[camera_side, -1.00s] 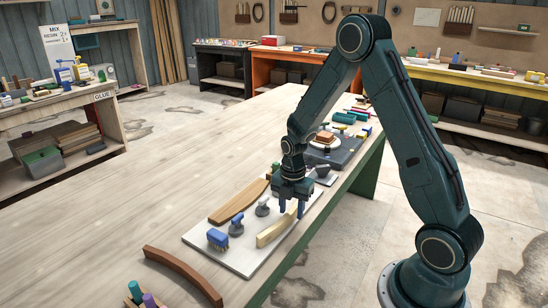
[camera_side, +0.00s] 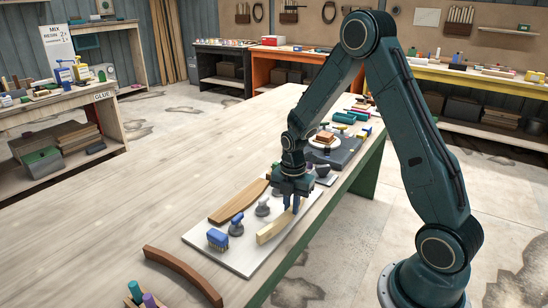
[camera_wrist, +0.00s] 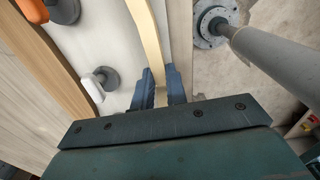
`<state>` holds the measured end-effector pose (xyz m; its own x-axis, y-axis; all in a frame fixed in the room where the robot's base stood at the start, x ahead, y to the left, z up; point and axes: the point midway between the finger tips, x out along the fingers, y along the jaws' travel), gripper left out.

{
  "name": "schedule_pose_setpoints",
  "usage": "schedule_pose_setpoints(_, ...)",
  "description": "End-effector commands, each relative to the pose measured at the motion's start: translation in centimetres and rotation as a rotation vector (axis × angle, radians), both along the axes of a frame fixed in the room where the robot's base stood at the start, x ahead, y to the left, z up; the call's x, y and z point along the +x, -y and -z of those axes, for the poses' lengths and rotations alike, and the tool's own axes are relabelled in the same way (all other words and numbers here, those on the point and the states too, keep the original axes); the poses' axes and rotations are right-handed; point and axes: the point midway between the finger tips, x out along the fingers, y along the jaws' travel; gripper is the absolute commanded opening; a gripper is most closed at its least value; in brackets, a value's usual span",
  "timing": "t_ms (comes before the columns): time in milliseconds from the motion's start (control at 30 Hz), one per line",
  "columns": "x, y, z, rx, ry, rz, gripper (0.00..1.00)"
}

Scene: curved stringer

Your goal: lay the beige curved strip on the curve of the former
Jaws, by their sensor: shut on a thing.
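The beige curved strip (camera_side: 272,230) stands on edge on the pale board (camera_side: 226,258), along its right side. My gripper (camera_side: 293,205) points down over the strip's far part, with its blue fingers shut on it. In the wrist view the strip (camera_wrist: 151,38) runs down between the two fingers (camera_wrist: 160,86). A brown curved wooden piece (camera_side: 238,203) lies along the left side of the board, apart from the strip, and seems to be the former. It also shows in the wrist view (camera_wrist: 45,45). The strip's far end is hidden by my gripper.
A dark brown curved piece (camera_side: 183,273) lies at the front. A grey case (camera_side: 338,152) sits behind. The table's left is clear.

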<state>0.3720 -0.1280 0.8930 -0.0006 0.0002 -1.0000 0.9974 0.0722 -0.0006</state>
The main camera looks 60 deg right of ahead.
Motion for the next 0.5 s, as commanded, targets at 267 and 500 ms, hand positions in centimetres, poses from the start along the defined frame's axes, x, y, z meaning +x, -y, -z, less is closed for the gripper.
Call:
schedule_pose_setpoints(267, 0.1, 0.0, -3.8, -0.003, 0.006, 0.0, 0.0)
schedule_pose_setpoints(500, 0.1, 0.0, -8.9, -0.002, 0.007, 0.0, 0.0)
